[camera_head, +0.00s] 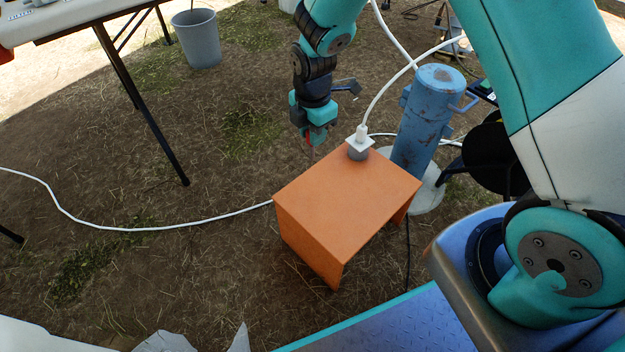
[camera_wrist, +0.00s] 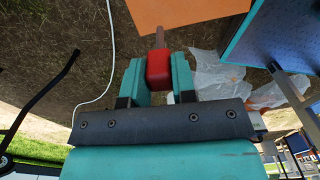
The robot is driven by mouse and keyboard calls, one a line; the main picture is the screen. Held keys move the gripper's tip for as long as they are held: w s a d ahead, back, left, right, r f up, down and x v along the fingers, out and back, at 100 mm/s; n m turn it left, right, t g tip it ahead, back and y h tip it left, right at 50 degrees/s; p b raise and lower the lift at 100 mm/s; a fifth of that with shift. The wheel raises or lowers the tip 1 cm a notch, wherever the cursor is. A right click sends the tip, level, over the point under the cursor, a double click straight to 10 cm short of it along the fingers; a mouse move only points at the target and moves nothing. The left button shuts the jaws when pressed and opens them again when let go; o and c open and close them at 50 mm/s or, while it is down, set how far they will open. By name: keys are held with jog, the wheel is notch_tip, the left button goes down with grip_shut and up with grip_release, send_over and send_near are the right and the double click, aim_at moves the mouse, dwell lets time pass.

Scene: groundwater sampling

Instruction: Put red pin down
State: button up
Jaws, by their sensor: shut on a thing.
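The red pin (camera_wrist: 158,66) has a red block-shaped head and a thin brownish shaft. My gripper (camera_wrist: 158,78) is shut on the red head, with the shaft pointing away from the jaws. In the head view my gripper (camera_head: 314,130) hangs just behind the far left edge of the orange stand (camera_head: 345,200). Only a little red and the thin shaft of the pin (camera_head: 313,152) show there, pointing down. I cannot tell whether the shaft touches anything. The orange stand's top also shows in the wrist view (camera_wrist: 185,10).
A white fitting with a hose (camera_head: 360,145) sits on the stand's far corner. A blue well pipe (camera_head: 428,115) rises behind the stand at the right. A white hose (camera_head: 150,226) crosses the ground at left. A grey bucket (camera_head: 197,40) stands farther back. Bare ground lies left of the stand.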

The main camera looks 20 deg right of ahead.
notch_tip(320, 180, down, 14)
jog(key=b, duration=0.4)
jog(key=shift+b, duration=0.3)
jog(key=shift+f, duration=0.55)
jog(key=o, duration=0.8)
